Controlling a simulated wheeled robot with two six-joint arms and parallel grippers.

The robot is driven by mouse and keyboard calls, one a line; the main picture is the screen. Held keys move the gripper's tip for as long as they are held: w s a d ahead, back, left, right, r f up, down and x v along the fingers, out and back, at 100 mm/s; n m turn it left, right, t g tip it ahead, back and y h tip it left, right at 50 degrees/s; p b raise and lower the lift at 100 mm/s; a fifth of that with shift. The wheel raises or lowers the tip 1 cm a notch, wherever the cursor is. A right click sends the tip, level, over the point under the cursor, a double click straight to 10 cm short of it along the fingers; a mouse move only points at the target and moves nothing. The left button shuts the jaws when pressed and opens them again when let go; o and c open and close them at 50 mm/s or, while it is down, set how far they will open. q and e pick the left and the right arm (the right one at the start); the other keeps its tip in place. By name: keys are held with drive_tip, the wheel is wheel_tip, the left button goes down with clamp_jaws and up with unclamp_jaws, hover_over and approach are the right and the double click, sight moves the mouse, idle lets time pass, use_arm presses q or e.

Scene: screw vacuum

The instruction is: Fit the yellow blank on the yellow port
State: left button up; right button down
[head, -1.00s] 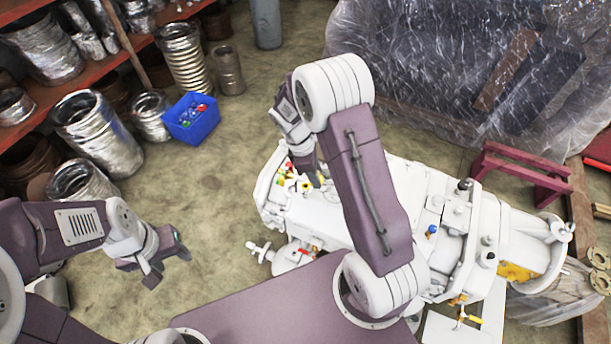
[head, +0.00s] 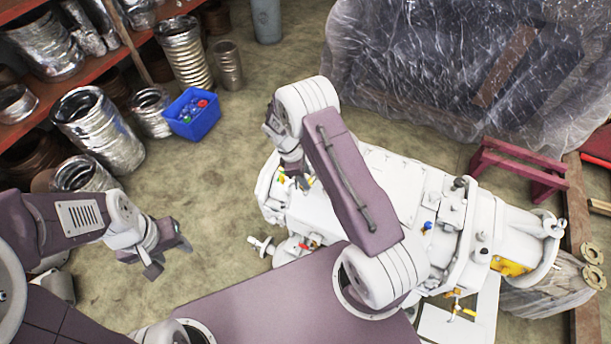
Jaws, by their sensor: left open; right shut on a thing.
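My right gripper (head: 297,176) points down at the left end of the white machine (head: 404,178). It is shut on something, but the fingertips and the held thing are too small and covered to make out. Yellow spots (head: 281,177) show on the machine end close beside it; I cannot tell which is the yellow port. The yellow blank cannot be picked out. My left gripper (head: 170,253) is open and empty over the bare floor, left of the machine and well apart from it.
A blue bin (head: 192,127) with small coloured pieces stands on the floor at the upper left. A shelf (head: 110,55) with metal ducts lines the left. A plastic-wrapped load (head: 430,75) and a dark red stand (head: 520,168) are behind the machine. The floor between bin and machine is clear.

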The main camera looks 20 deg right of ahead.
drive_tip(key=shift+f+b, duration=0.4)
drive_tip(key=shift+f, duration=0.2)
drive_tip(key=c, duration=0.9)
unclamp_jaws()
drive_tip(key=shift+r, duration=0.1)
drive_tip(key=shift+o, duration=0.2)
